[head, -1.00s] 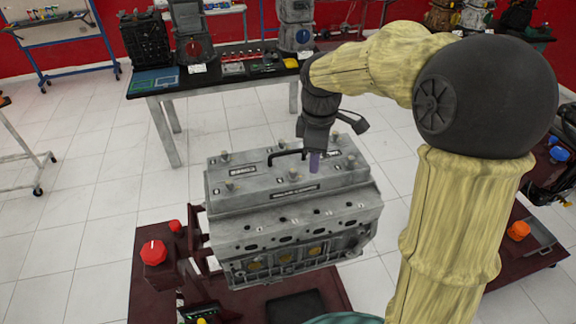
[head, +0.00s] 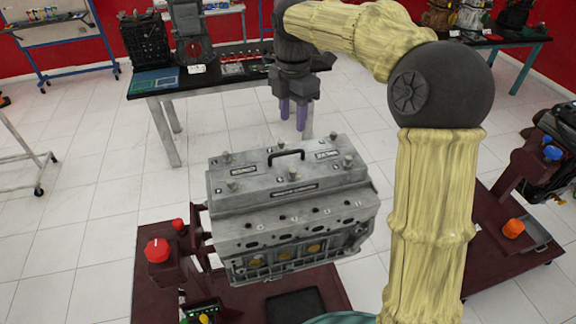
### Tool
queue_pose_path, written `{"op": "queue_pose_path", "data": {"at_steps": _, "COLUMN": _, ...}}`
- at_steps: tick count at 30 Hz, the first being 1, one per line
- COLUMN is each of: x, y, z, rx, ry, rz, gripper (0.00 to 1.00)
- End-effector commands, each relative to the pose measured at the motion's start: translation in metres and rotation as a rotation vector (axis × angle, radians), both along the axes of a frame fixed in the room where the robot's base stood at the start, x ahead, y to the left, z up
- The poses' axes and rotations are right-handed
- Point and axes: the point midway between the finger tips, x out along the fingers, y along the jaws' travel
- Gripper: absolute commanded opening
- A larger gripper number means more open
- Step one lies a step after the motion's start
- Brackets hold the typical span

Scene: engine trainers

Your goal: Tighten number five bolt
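The grey engine block (head: 290,205) stands on a dark red stand, with a flat cover and a black handle (head: 286,154) on top. Several bolts stand up from the cover, among them a front left bolt (head: 232,184), a back left bolt (head: 226,157) and a right bolt (head: 347,161). I cannot read any bolt numbers, so I cannot tell which is number five. My gripper (head: 293,120) points down with its two purple fingers apart and nothing between them. In the picture it is above the back edge of the block, clear of the bolts.
A dark red trolley (head: 225,300) carries the block and has a red knob (head: 157,250). A black worktable (head: 205,84) with parts on it stands behind. Another red stand with an orange knob (head: 513,228) is at the right. White floor is open at the left.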

Motion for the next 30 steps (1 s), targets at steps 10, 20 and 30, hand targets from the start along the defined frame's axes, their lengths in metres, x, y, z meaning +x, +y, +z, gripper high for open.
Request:
{"op": "queue_pose_path", "data": {"at_steps": 10, "x": -0.001, "y": -0.003, "z": -0.054, "rx": -0.002, "ry": 0.005, "rz": -0.004, "gripper": 0.39}}
{"op": "queue_pose_path", "data": {"at_steps": 20, "x": 0.000, "y": -0.003, "z": -0.112, "rx": -0.001, "ry": 0.004, "rz": -0.006, "gripper": 0.39}}
{"op": "queue_pose_path", "data": {"at_steps": 30, "x": 0.000, "y": -0.004, "z": -0.160, "rx": -0.001, "ry": 0.001, "rz": -0.007, "gripper": 0.39}}
